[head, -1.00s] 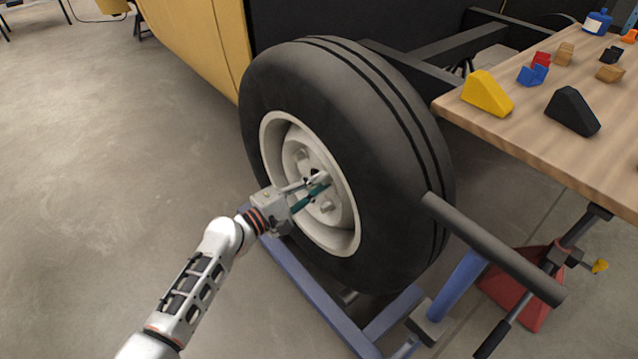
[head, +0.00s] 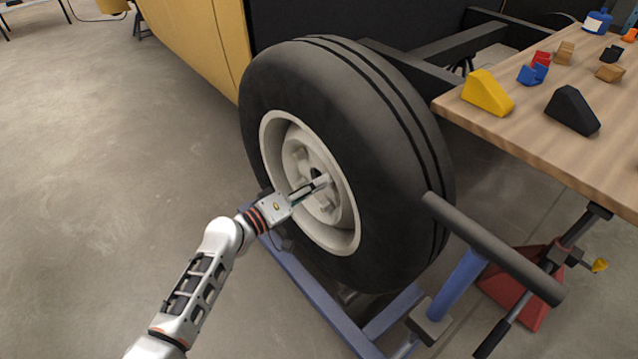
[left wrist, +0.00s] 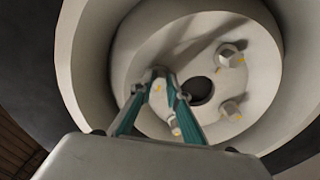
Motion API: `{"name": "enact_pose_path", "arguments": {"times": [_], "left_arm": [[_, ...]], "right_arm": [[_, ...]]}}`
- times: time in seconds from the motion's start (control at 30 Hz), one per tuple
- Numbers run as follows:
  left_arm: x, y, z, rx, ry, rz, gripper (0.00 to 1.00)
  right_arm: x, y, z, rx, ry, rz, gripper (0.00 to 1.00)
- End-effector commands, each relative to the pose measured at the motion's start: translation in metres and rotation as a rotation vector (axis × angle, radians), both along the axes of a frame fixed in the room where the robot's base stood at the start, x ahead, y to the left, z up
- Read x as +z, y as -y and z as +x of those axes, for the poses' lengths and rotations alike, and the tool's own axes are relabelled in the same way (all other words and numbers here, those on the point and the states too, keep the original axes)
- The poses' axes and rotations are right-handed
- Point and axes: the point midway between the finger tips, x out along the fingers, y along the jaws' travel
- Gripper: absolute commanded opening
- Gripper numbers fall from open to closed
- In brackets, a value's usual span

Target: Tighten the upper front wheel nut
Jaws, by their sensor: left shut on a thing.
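The wheel (head: 385,200) is a large black tyre around a cream rim (head: 268,150), upright on its side of the vehicle. My left gripper (head: 323,182) reaches its hub from the lower left. In the left wrist view its teal fingers (left wrist: 161,78) close together on a wheel nut (left wrist: 158,90), which they largely hide. Other pale nuts with yellow marks sit around the dark centre hole (left wrist: 199,91): an upper right one (left wrist: 230,54), a lower right one (left wrist: 231,110) and one between the fingers (left wrist: 175,125). My right gripper is not in view.
A wooden bench (head: 540,140) at the right holds a yellow wedge (head: 487,93), a black wedge (head: 573,111) and small blocks. A blue stand frame (head: 318,303), a dark bar (head: 490,248) and a red jack (head: 520,290) are near the tyre. Floor at left is clear.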

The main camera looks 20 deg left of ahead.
Motion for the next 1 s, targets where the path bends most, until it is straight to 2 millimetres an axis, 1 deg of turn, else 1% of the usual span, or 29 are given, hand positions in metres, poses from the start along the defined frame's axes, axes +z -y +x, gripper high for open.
{"name": "enact_pose_path", "arguments": {"times": [0.23,0.67,0.7,0.73,1.0], "left_arm": [[-0.0008,-0.0005,-0.0002,0.001,0.027,0.047,0.00],[-0.0008,-0.0005,-0.0001,0.001,0.031,0.054,0.00],[-0.0007,-0.0004,-0.0001,0.001,0.030,0.053,0.27],[-0.0007,-0.0004,-0.0001,0.001,0.030,0.053,0.33],[-0.0005,-0.0002,-0.0001,0.001,0.029,0.051,0.33]], "right_arm": [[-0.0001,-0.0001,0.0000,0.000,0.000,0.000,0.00],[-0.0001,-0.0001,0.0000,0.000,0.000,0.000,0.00],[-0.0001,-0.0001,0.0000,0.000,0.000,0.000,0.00],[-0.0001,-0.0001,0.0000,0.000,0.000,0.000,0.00],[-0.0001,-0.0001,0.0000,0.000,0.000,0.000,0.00]]}}
